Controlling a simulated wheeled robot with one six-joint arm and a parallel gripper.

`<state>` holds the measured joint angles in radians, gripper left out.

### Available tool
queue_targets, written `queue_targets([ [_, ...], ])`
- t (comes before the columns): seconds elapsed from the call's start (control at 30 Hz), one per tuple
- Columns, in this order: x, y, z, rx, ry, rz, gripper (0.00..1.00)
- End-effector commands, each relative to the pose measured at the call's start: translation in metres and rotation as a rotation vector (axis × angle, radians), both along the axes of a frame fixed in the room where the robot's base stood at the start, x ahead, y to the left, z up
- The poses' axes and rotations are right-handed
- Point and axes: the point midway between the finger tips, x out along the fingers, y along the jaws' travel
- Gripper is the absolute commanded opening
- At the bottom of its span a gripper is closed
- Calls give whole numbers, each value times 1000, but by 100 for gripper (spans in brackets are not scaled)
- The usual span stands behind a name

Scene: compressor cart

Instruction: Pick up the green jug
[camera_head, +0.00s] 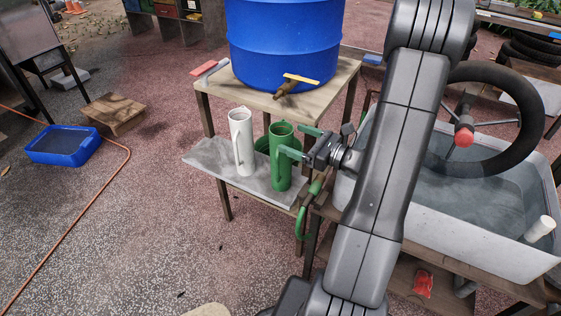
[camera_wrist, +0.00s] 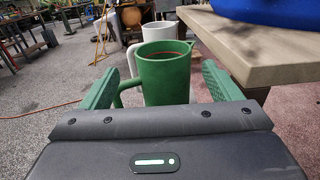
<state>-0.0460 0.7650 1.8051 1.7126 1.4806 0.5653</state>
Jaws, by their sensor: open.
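The green jug (camera_head: 280,172) stands upright on a small grey shelf (camera_head: 212,160), just right of a white jug (camera_head: 240,143). My gripper (camera_head: 291,140) is open at the green jug's right side, with its green fingers pointing at the jug's upper part. In the wrist view the green jug (camera_wrist: 165,75) is straight ahead between the two spread fingers, its handle on the left near the left finger. I cannot tell whether any finger touches it. The white jug (camera_wrist: 159,32) is right behind it. The green jug's lower part is hidden by my gripper body in the wrist view.
A wooden table (camera_head: 262,99) with a blue barrel (camera_head: 284,45) and a brass tap (camera_head: 287,87) rises above and behind the jugs. A grey basin (camera_head: 475,205) and a black wheel (camera_head: 531,130) are at the right. Open floor lies left of the shelf.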

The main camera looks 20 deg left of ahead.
Motion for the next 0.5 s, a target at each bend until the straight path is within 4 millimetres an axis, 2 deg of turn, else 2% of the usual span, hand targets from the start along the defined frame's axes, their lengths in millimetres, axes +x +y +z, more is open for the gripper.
queue_targets([
  [0.13, 2, 9, -1, -1, -1, 2, 84],
  [0.4, 10, 46, -1, 0, -1, 3, 84],
  [0.5, 11, 52, -1, -1, 0, 1, 84],
])
